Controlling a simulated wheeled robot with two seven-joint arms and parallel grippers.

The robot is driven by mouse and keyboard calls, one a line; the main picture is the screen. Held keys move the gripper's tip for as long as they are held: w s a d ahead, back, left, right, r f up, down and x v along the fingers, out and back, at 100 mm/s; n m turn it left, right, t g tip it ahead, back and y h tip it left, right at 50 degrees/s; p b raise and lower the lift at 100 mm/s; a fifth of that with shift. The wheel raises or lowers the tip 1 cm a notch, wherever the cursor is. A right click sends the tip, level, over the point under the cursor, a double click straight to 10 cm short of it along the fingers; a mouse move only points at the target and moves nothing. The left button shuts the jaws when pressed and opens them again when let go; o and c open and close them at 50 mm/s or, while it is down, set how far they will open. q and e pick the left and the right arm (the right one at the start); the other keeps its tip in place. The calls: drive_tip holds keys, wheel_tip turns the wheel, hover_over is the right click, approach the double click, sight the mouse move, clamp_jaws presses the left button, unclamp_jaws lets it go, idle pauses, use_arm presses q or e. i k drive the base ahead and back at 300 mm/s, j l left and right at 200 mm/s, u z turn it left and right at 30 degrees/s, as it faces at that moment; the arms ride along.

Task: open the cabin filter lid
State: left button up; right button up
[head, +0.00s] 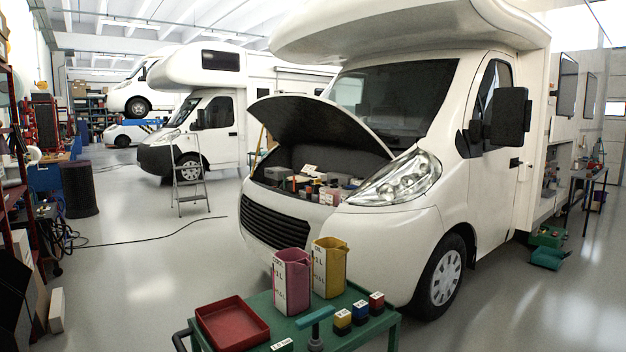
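The white motorhome (470,220) stands ahead with its bonnet (320,125) raised. Its engine bay (285,178) is open and holds several small boxes, caps and containers. A small white label (309,168) stands out toward the back of the bay. I cannot tell which part in the bay is the cabin filter lid, or whether it is open or shut; the parts are too small at this distance. Neither of my grippers shows in the head view.
A green cart (365,340) stands in front of the motorhome, bearing a red tray (232,324), a pink jug (292,282), a yellow jug (329,267) and several small coloured blocks. A stepladder (190,180) stands behind. The floor (150,270) at left is mostly clear, crossed by a cable.

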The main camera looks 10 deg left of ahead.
sight(312, 175)
drive_tip(key=i+j, duration=0.25)
drive_tip(key=j, duration=0.25)
drive_tip(key=i+j, duration=0.3)
drive_tip(key=j, duration=0.15)
drive_tip(key=i+j, duration=0.25)
drive_tip(key=j, duration=0.25)
drive_tip(key=i+j, duration=0.25)
drive_tip(key=j, duration=0.25)
drive_tip(key=i+j, duration=0.3)
drive_tip(key=j, duration=0.15)
drive_tip(key=i+j+z, duration=0.1)
drive_tip(key=i+j, duration=0.15)
drive_tip(key=j, duration=0.25)
drive_tip(key=i+j, duration=0.25)
drive_tip(key=j, duration=0.25)
drive_tip(key=i+j, duration=0.25)
drive_tip(key=j, duration=0.25)
drive_tip(key=i+j, duration=0.5)
drive_tip(key=i+j+z, duration=0.1)
drive_tip(key=i+j, duration=0.35)
drive_tip(key=j, duration=0.25)
